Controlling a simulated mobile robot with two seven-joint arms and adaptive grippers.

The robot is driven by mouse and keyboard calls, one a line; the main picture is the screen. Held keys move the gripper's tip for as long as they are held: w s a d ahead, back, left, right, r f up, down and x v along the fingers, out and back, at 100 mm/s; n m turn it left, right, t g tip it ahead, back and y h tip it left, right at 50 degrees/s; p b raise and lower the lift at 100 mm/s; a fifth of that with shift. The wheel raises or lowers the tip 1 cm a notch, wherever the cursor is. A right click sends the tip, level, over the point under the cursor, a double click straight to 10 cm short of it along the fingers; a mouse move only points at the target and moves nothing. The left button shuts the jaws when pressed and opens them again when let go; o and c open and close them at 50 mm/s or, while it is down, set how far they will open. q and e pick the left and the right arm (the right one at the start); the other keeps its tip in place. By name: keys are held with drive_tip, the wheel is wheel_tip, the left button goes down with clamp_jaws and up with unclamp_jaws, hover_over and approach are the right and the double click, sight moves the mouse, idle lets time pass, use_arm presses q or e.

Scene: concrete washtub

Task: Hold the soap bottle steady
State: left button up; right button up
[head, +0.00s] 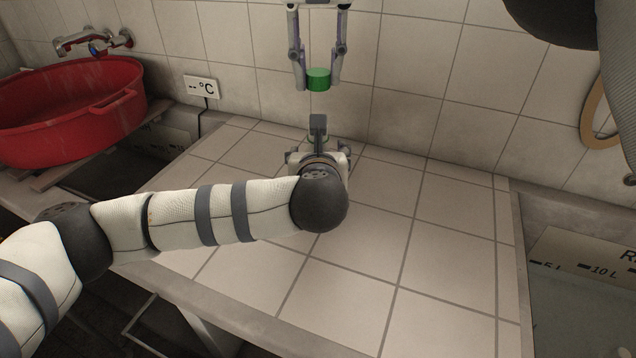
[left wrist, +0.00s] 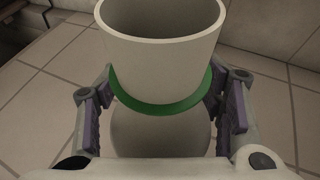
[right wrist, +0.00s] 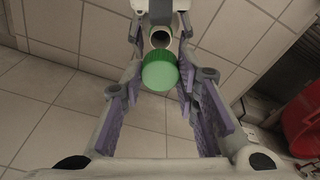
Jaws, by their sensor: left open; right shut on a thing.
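The soap bottle (left wrist: 160,45) is pale, with an open round mouth and a green band, and stands between the fingers of my left gripper (left wrist: 160,95). Those fingers are open on either side of it; I cannot tell whether they touch. In the head view my left wrist and gripper hide nearly all of the bottle. My right gripper (head: 318,70) is shut on a green cap (head: 318,79), held above the bottle and apart from it. In the right wrist view the cap (right wrist: 160,71) sits between the fingertips, with the bottle's open mouth (right wrist: 160,38) beyond it.
A tiled worktop (head: 440,240) is clear around my left arm. A red basin (head: 70,110) stands at the left below a wall tap (head: 95,40). A tub with litre marks (head: 590,265) lies at the right.

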use_arm(q)
clamp_jaws()
use_arm(e)
hover_over(310, 148)
drive_tip(key=d, duration=0.1)
drive_tip(key=shift+w+d+f, duration=0.1)
drive_tip(key=shift+w+f, duration=0.1)
drive_tip(key=shift+f, duration=1.05)
drive_tip(key=shift+w+d+f, duration=0.1)
drive_tip(key=shift+w+f, duration=0.05)
drive_tip(key=shift+f, duration=1.1)
drive_tip(key=shift+f, duration=0.9)
drive_tip(key=shift+f, duration=0.55)
drive_tip(key=m, duration=0.3)
drive_tip(key=shift+a, duration=0.1)
